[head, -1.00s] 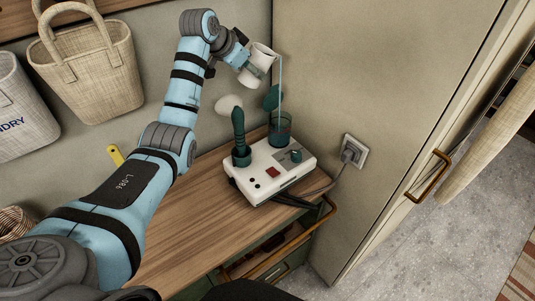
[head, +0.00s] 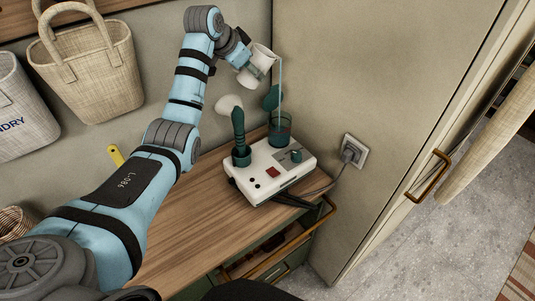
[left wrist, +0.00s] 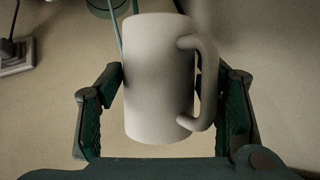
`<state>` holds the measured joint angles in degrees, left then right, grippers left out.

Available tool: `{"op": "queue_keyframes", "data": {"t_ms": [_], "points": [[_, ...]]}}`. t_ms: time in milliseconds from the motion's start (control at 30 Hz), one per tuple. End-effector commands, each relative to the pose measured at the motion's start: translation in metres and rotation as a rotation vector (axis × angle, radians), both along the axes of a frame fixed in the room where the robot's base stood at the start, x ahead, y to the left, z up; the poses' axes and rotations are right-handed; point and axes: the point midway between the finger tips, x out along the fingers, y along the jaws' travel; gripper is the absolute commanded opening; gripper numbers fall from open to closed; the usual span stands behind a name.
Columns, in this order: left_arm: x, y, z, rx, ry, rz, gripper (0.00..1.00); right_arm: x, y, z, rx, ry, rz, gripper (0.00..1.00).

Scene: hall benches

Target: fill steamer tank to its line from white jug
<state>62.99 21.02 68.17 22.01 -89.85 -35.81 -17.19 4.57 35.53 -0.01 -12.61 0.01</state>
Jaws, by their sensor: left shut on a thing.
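A white jug (head: 256,64) is held tilted in my left gripper (head: 243,63), above and slightly left of the steamer tank. The left wrist view shows the white jug (left wrist: 158,80) between the two fingers of my left gripper (left wrist: 165,100), its handle on the right. A thin stream of water (head: 281,92) falls from the jug into the tank. The steamer tank (head: 280,132) is a green see-through cup on the back right of the white steamer (head: 270,170). A reddish mark shows on the tank; the exact water level is too small to read. My right gripper is not in view.
The steamer stands at the right end of a wooden bench top (head: 190,222), with a green handle piece (head: 239,132) upright on it. Its plug sits in a wall socket (head: 352,152). A drawer (head: 270,253) is open below. Baskets (head: 92,70) hang at left.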

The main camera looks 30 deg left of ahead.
Motion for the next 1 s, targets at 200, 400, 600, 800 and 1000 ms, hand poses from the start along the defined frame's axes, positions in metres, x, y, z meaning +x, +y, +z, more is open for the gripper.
{"op": "queue_keyframes", "data": {"t_ms": [200,400,600,800,1000], "points": [[0.0003,0.0004,0.0001,0.024,0.017,0.000,0.21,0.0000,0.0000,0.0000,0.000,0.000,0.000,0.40],[0.0002,0.0006,0.0000,0.024,0.017,0.000,0.21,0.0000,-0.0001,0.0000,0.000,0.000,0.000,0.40],[0.0003,-0.0001,0.0000,0.045,0.035,-0.001,0.21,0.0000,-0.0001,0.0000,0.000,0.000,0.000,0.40],[0.0000,0.0006,-0.0005,0.048,0.035,0.000,0.21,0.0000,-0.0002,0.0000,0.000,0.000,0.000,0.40],[0.0000,0.0006,-0.0005,0.047,0.036,0.000,0.21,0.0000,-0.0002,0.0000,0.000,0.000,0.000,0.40]]}}
